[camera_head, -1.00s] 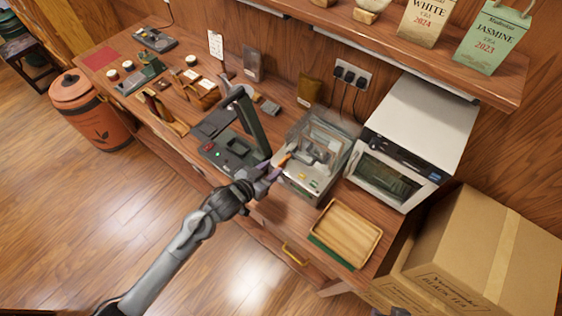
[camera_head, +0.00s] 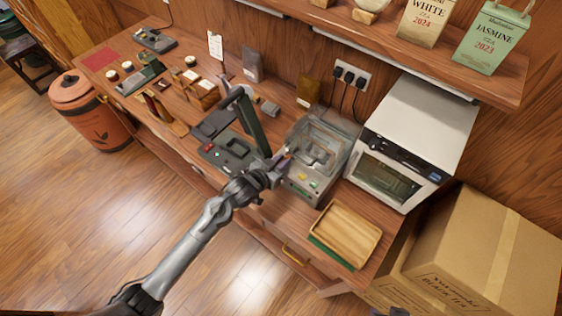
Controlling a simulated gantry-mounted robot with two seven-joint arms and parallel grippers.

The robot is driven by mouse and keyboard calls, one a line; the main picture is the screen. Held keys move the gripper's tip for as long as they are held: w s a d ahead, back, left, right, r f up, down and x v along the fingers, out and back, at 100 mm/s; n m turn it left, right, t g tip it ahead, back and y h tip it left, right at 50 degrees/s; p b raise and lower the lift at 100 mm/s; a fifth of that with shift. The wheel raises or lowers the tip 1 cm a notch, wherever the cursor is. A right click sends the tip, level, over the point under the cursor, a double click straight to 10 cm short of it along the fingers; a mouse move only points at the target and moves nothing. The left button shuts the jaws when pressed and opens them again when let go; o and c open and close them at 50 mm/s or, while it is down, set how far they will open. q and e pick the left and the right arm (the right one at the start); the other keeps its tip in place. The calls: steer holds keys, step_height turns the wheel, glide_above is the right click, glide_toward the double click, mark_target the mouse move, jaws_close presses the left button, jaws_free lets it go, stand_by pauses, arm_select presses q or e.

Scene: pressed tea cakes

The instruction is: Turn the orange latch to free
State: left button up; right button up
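A grey machine (camera_head: 300,189) with a clear cover (camera_head: 330,131) stands on the counter, left of the white oven. My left gripper (camera_head: 279,167) is at its front left corner, fingers pointing at the machine. The orange latch is mostly or wholly hidden by the fingers there, so I cannot tell its angle or whether I touch it. The finger gap is too small to read. A small dark part at the bottom edge (camera_head: 390,312) may be my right gripper; its fingers cannot be made out.
A dark press-like device (camera_head: 234,150) with a raised arm stands close left of my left gripper. A wooden tray (camera_head: 345,234) lies to the right on the counter. The white oven (camera_head: 420,135) and cardboard boxes (camera_head: 490,245) crowd the right side.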

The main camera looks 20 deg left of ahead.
arm_select(q)
jaws_close()
steer(key=shift+m+h, duration=0.3)
steer(key=shift+a+m+g+h+p, duration=0.15)
steer(key=shift+m+g+h+p, duration=0.4)
steer(key=shift+m+h, duration=0.35)
steer(key=shift+w+m+g+h+b, duration=0.15)
steer(key=shift+m+g+h+b, duration=0.4)
steer(key=shift+m+g+h, duration=0.9)
steer(key=shift+m+h, duration=0.45)
steer(key=shift+o, duration=2.2)
jaws_free()
